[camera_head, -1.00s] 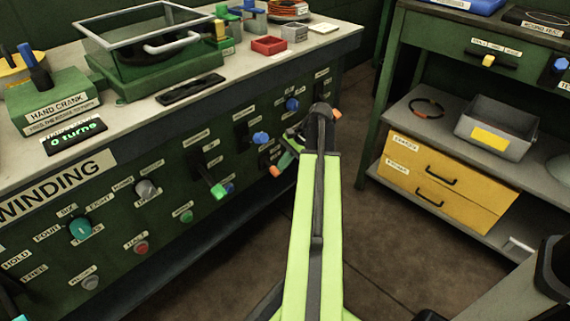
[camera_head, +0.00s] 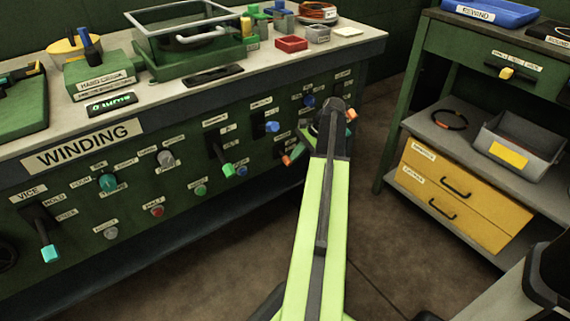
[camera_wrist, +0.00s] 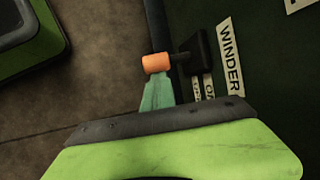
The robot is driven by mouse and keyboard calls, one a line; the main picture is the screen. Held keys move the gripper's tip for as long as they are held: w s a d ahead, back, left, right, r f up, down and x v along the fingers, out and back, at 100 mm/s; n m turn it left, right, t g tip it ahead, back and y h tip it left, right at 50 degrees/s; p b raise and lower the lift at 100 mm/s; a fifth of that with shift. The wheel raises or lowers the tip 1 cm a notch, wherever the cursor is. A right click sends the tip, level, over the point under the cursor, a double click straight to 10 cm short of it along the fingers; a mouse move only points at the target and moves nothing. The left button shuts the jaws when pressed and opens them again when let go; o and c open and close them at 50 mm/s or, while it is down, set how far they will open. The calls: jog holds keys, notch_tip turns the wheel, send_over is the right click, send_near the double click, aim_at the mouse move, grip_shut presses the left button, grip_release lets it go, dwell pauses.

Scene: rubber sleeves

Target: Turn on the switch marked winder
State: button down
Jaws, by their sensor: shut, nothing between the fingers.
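The winder switch is a dark lever with an orange knob (camera_wrist: 158,63) on the green panel; its label WINDER (camera_wrist: 230,58) is legible in the wrist view. Small tags beside it seem to read ON and OFF, the ON one nearer that label. The lever points to the OFF side, downward on the panel. In the head view the orange knob (camera_head: 287,161) shows just left of my gripper (camera_head: 303,148). My gripper's teal fingers (camera_wrist: 155,92) are shut and empty, with tips overlapping the knob's near edge; I cannot tell whether they touch.
Other levers stand on the panel: a green-knobbed one (camera_head: 228,170), a blue-knobbed one (camera_head: 272,127) and another orange knob (camera_head: 352,114) right of my wrist. A green shelf unit with yellow drawers (camera_head: 465,195) is at the right. Bare floor (camera_head: 375,215) lies between.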

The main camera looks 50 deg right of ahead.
jog(key=shift+w+a+r+p, duration=0.15)
jog(key=shift+r+p, duration=0.2)
jog(key=shift+r, duration=0.2)
jog(key=shift+w+a+r+p, duration=0.1)
jog(key=shift+w+r+p, duration=0.05)
jog(key=shift+r+p, duration=0.3)
jog(key=shift+w+d+r, duration=0.1)
jog(key=shift+w+r, duration=0.05)
jog(key=shift+w, duration=0.05)
jog(key=p+v, duration=1.6)
jog(key=v, duration=0.2)
jog(key=shift+d+r, duration=0.3)
jog(key=shift+r, duration=0.05)
jog(key=shift+s, duration=0.1)
